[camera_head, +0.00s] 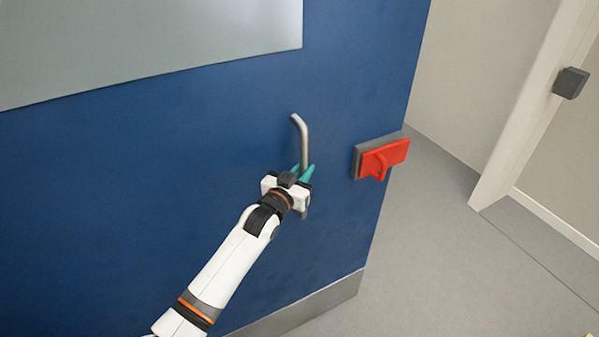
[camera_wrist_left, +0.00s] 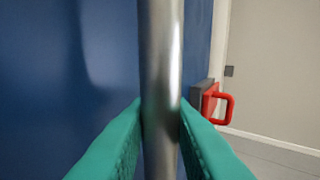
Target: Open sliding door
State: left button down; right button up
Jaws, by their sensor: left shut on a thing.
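A blue sliding door (camera_head: 180,180) with a pale window panel fills the left and middle of the head view. Its metal bar handle (camera_head: 302,137) stands upright near the door's right edge. My left gripper (camera_head: 304,172) is shut on the handle's lower part; the handle's lower end is mostly hidden behind the gripper. In the left wrist view the teal fingers touch the handle (camera_wrist_left: 161,70) from both sides. A red latch (camera_head: 383,158) on a grey block sits on the door to the right of the handle. My right gripper is not in view.
To the right of the door's edge is an opening with grey floor (camera_head: 430,240) and a pale wall. A white door frame (camera_head: 530,100) stands further right, with a small dark grey block (camera_head: 570,83) on it. The floor in the opening looks clear.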

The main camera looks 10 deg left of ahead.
pick_arm(q)
jog(key=shift+w+r, duration=0.15)
jog(key=shift+r, duration=0.35)
jog(key=c, duration=1.6)
grip_release()
jog(key=shift+o, duration=1.4)
jog(key=shift+f, duration=0.4)
jog(key=shift+s+a+f, duration=0.1)
jog(key=shift+s+a, duration=0.1)
jog(key=shift+s, duration=0.25)
jog(key=b+v, duration=0.2)
jog(key=v, duration=0.9)
